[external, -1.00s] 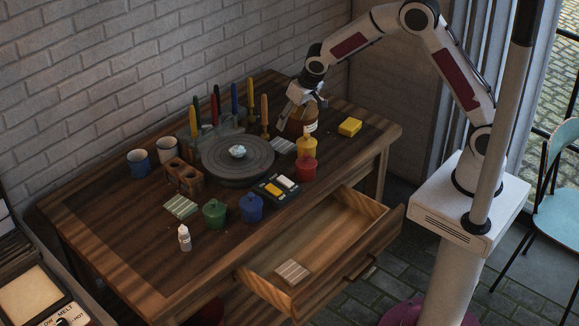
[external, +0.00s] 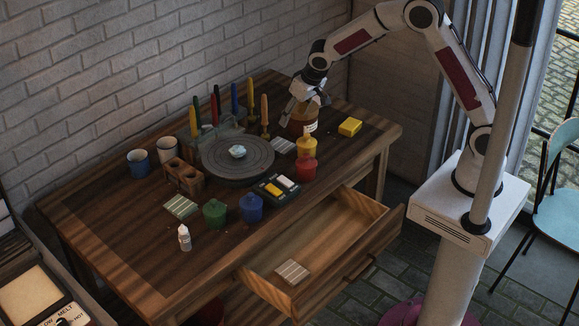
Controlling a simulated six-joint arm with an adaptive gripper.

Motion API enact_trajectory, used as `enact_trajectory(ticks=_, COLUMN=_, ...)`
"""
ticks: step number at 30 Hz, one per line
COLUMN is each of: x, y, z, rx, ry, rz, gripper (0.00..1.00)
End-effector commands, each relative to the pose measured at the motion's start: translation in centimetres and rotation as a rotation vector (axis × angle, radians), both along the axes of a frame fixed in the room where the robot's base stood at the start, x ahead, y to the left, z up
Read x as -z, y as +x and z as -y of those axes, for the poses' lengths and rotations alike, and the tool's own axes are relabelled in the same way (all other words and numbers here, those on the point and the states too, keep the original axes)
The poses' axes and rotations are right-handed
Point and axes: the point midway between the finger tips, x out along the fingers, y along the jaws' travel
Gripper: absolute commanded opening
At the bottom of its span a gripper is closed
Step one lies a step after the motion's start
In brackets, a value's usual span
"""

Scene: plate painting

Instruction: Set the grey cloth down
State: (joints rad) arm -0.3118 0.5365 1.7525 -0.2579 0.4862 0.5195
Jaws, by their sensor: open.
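A small crumpled pale grey thing, which looks like the grey cloth (external: 238,151), lies on the middle of the round dark turntable (external: 222,172). My gripper (external: 305,105) is open over the brown jar (external: 301,122) at the back right of the table, to the right of the turntable and apart from the cloth. Its fingers appear to be on either side of the jar's top; whether they touch it cannot be told. Nothing shows held in the gripper.
Yellow (external: 307,146), red (external: 305,168), blue (external: 251,209) and green (external: 214,214) pots stand around the turntable's front and right. Upright coloured tools stand behind it. A yellow block (external: 350,127) lies at right. The front drawer (external: 335,235) is open, with a striped piece inside.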

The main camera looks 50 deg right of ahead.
Motion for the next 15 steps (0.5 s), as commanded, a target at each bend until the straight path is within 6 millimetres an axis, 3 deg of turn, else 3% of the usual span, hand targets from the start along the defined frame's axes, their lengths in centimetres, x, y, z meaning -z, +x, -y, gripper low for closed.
enact_trajectory(ticks=8, x=-4.8, y=-2.5, z=2.8, rx=0.011, ry=-0.001, rz=0.014, gripper=0.55)
enact_trajectory(ticks=15, x=-9.0, y=-6.0, z=5.5, rx=0.018, ry=-0.004, rz=0.023, gripper=0.55)
